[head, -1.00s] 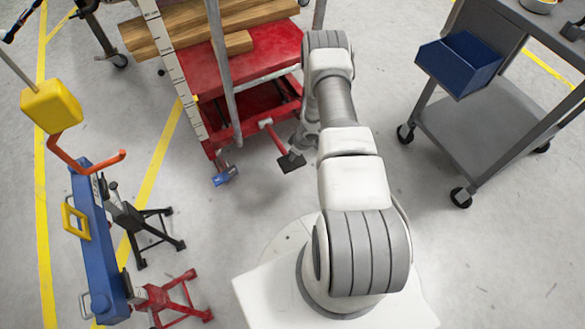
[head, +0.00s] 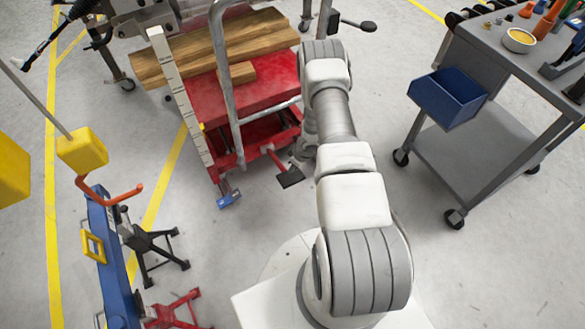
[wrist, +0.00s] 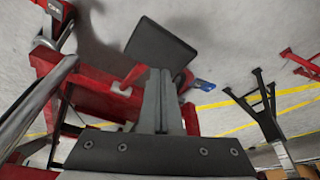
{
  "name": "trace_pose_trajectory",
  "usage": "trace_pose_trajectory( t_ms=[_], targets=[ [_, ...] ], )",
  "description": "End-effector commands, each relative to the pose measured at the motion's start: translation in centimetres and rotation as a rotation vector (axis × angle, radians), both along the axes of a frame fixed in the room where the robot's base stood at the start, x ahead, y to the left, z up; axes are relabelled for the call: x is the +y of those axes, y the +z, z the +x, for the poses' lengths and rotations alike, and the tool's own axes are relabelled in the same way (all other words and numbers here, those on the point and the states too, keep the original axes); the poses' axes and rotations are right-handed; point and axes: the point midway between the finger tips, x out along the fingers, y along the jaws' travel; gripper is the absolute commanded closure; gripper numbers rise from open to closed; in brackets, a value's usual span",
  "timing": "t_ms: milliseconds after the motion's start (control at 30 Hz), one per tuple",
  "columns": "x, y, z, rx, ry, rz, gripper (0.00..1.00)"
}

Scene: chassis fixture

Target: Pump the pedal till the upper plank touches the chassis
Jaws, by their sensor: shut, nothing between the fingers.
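The pedal's black pad (head: 289,177) sits low in front of a red lift table (head: 216,118), on a red lever. It also shows in the wrist view (wrist: 160,48). My gripper (wrist: 159,88) is shut and empty; in the wrist view its fingertips overlap the pad's lower edge. I cannot tell whether they touch it. In the head view my arm mostly hides the gripper, just right of the pedal.
A grey cart (head: 470,140) with a blue bin (head: 448,97) stands at the right. A blue crane part (head: 110,255) and black (head: 150,245) and red stands (head: 175,312) are at the left. A metal handle frame (head: 225,75) rises beside the lift table. Floor around the pedal is clear.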

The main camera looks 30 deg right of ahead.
Motion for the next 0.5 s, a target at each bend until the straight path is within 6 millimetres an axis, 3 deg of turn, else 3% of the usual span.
trace_pose_trajectory(
  t_ms=[167,500],
  targets=[
    [0.0,-0.4,0.0,0.000,0.000,0.000,1.00],
    [0.0,-5.8,0.0,0.000,0.000,-0.001,1.00]
  ],
)
